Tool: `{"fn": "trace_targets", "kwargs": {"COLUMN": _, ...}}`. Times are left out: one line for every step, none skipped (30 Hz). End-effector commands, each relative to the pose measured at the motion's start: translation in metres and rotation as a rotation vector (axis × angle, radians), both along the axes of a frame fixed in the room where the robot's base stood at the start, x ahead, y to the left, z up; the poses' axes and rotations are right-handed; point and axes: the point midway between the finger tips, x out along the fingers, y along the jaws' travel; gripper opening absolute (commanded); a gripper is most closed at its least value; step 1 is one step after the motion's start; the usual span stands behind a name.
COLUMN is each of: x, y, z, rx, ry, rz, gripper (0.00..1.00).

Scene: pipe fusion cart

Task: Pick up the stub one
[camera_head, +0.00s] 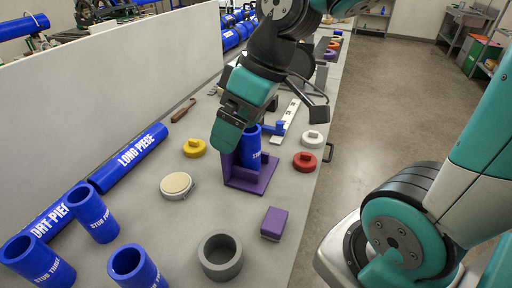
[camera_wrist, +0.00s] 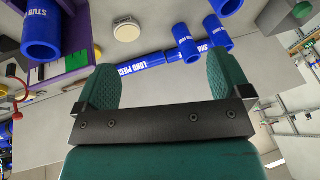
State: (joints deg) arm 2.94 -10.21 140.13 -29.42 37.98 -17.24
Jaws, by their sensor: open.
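A short blue tube (camera_head: 250,150) stands upright in a purple holder (camera_head: 247,185) on the bench. Its label is mostly hidden, so I cannot read whether it is stub one. It seems to be the blue tube (camera_wrist: 42,38) at the upper left of the wrist view. My gripper (camera_head: 228,138) is open and points down close to the holder, hiding part of the tube in the head view. In the wrist view my gripper (camera_wrist: 162,65) has its teal fingers wide apart with nothing between them.
Other stubs, one marked stub three (camera_head: 38,262), stand at the front left. The long piece (camera_head: 130,155) lies along the grey partition (camera_head: 100,90). A grey ring (camera_head: 220,257), purple block (camera_head: 274,223), yellow knob (camera_head: 194,148) and red knob (camera_head: 305,161) surround the holder.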

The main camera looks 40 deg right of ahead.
Motion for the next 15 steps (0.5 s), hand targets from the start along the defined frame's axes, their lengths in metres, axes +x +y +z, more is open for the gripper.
{"fn": "trace_targets", "kwargs": {"x": 0.023, "y": -0.027, "z": -0.007, "rx": -0.002, "ry": -0.038, "rz": -0.036, "gripper": 0.96}}
{"fn": "trace_targets", "kwargs": {"x": 0.034, "y": -0.042, "z": -0.009, "rx": -0.006, "ry": -0.063, "rz": -0.045, "gripper": 0.96}}
{"fn": "trace_targets", "kwargs": {"x": 0.047, "y": -0.063, "z": -0.011, "rx": -0.012, "ry": -0.098, "rz": -0.055, "gripper": 0.96}}
{"fn": "trace_targets", "kwargs": {"x": 0.055, "y": -0.078, "z": -0.012, "rx": -0.02, "ry": -0.121, "rz": -0.061, "gripper": 0.96}}
{"fn": "trace_targets", "kwargs": {"x": 0.062, "y": -0.093, "z": -0.014, "rx": -0.027, "ry": -0.143, "rz": -0.068, "gripper": 0.96}}
{"fn": "trace_targets", "kwargs": {"x": 0.07, "y": -0.112, "z": -0.015, "rx": -0.039, "ry": -0.172, "rz": -0.077, "gripper": 0.96}}
{"fn": "trace_targets", "kwargs": {"x": 0.074, "y": -0.124, "z": -0.017, "rx": -0.047, "ry": -0.188, "rz": -0.081, "gripper": 0.96}}
{"fn": "trace_targets", "kwargs": {"x": 0.078, "y": -0.136, "z": -0.017, "rx": -0.055, "ry": -0.204, "rz": -0.084, "gripper": 0.96}}
{"fn": "trace_targets", "kwargs": {"x": 0.081, "y": -0.149, "z": -0.019, "rx": -0.064, "ry": -0.223, "rz": -0.088, "gripper": 0.96}}
{"fn": "trace_targets", "kwargs": {"x": 0.083, "y": -0.157, "z": -0.019, "rx": -0.072, "ry": -0.235, "rz": -0.089, "gripper": 0.96}}
{"fn": "trace_targets", "kwargs": {"x": 0.085, "y": -0.163, "z": -0.02, "rx": -0.077, "ry": -0.244, "rz": -0.091, "gripper": 0.96}}
{"fn": "trace_targets", "kwargs": {"x": 0.087, "y": -0.169, "z": -0.021, "rx": -0.083, "ry": -0.252, "rz": -0.091, "gripper": 0.96}}
{"fn": "trace_targets", "kwargs": {"x": 0.088, "y": -0.172, "z": -0.023, "rx": -0.085, "ry": -0.256, "rz": -0.091, "gripper": 0.96}}
{"fn": "trace_targets", "kwargs": {"x": 0.09, "y": -0.173, "z": -0.025, "rx": -0.087, "ry": -0.259, "rz": -0.089, "gripper": 0.96}}
{"fn": "trace_targets", "kwargs": {"x": 0.093, "y": -0.173, "z": -0.03, "rx": -0.088, "ry": -0.259, "rz": -0.088, "gripper": 0.96}}
